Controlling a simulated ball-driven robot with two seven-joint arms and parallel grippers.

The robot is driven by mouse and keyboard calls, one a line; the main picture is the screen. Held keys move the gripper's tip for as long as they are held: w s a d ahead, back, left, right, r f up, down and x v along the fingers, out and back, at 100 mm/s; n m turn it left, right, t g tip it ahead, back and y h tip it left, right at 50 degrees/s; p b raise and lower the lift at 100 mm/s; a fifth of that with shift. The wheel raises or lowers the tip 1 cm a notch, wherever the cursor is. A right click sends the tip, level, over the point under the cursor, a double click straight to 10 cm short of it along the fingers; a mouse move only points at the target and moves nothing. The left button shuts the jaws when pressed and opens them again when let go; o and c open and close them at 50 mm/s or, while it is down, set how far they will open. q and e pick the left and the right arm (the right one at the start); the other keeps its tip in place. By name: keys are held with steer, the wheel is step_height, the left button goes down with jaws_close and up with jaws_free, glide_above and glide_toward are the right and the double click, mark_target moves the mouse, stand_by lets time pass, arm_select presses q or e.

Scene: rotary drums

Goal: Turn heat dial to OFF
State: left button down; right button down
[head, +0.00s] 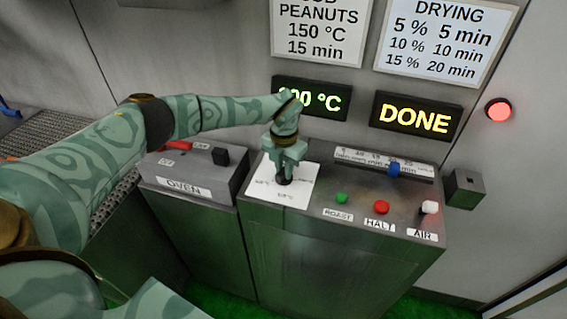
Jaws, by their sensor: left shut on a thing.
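My left gripper (284,175) points down over the white dial plate (299,191) at the left of the control panel. It is shut on the dark heat dial (285,181), of which only a small part shows under the fingers. The marks on the plate are too small to read, and the gripper covers part of them. My right gripper is not in view.
Right of the dial stand a green button (341,197), a red button (381,207) and a white switch (430,207). A blue slider (393,168) sits behind them. The oven box (190,175) is at left. A display reads DONE (414,118); a red lamp (498,111) glows.

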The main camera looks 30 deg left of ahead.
arm_select(q)
steer(key=shift+w+r+n+p, duration=0.15)
steer(key=shift+n+p, duration=0.7)
steer(key=shift+n, duration=0.75)
steer(key=c, duration=1.4)
jaws_free()
steer(key=shift+o, duration=0.2)
step_height(320, 180, up, 16)
